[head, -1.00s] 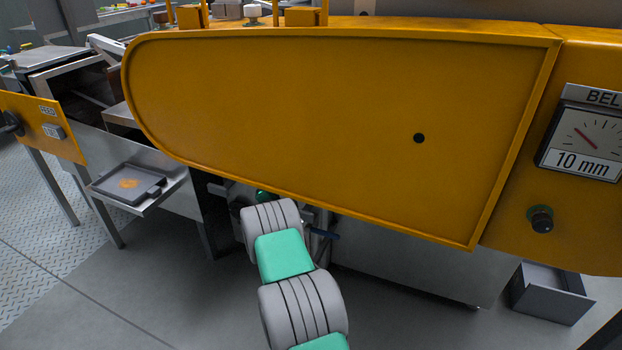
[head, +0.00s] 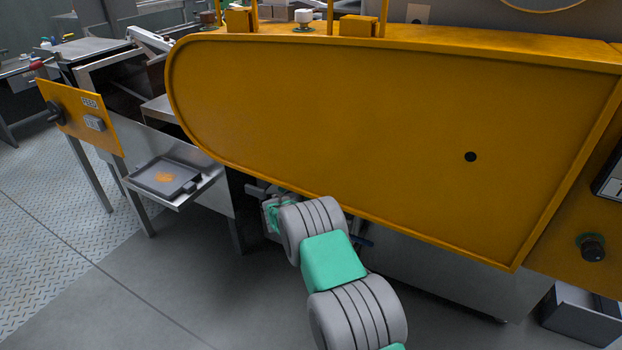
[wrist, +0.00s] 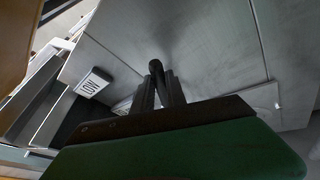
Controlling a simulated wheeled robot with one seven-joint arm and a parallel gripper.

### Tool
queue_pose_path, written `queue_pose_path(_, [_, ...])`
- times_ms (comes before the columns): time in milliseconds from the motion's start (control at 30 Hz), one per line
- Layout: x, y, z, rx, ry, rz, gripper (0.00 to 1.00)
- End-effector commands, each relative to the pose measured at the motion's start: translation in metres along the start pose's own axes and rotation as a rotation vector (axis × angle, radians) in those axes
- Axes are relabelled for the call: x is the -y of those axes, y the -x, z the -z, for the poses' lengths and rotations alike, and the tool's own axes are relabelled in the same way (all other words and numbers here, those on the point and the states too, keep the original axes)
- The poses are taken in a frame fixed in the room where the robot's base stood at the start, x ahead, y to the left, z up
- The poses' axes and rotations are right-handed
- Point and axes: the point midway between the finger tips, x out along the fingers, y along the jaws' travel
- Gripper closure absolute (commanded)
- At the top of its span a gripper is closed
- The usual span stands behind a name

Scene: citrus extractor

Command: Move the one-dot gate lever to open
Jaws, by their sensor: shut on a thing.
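In the wrist view my gripper (wrist: 160,90) is shut on a black rounded knob (wrist: 155,68), which looks like the end of a lever. The knob sits between and just beyond the dark fingertips, in front of a grey metal surface. The rest of the lever is hidden by the fingers, and I cannot see a dot mark or tell which position it is in. In the head view the gripper and lever are hidden beneath the orange cover, behind my arm.
The large orange cover (head: 380,140) overhangs my arm. A grey tray (head: 165,178) juts out at the left, by an orange switch panel (head: 80,120). A grey bin (head: 585,315) stands at lower right. A white label (wrist: 94,83) shows in the wrist view. Floor at lower left is clear.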

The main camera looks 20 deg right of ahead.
Motion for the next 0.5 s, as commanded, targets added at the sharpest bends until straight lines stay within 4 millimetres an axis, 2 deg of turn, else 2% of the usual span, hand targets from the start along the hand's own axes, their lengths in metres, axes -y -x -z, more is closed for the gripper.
queue_pose_path(267, [-0.0016,0.0003,0.0021,-0.004,-0.001,-0.004,1.00])
queue_pose_path(300, [-0.0016,0.0002,0.0021,-0.004,-0.002,-0.004,0.81])
queue_pose_path(500, [0.0011,-0.0008,-0.0001,-0.001,-0.003,-0.001,0.64])
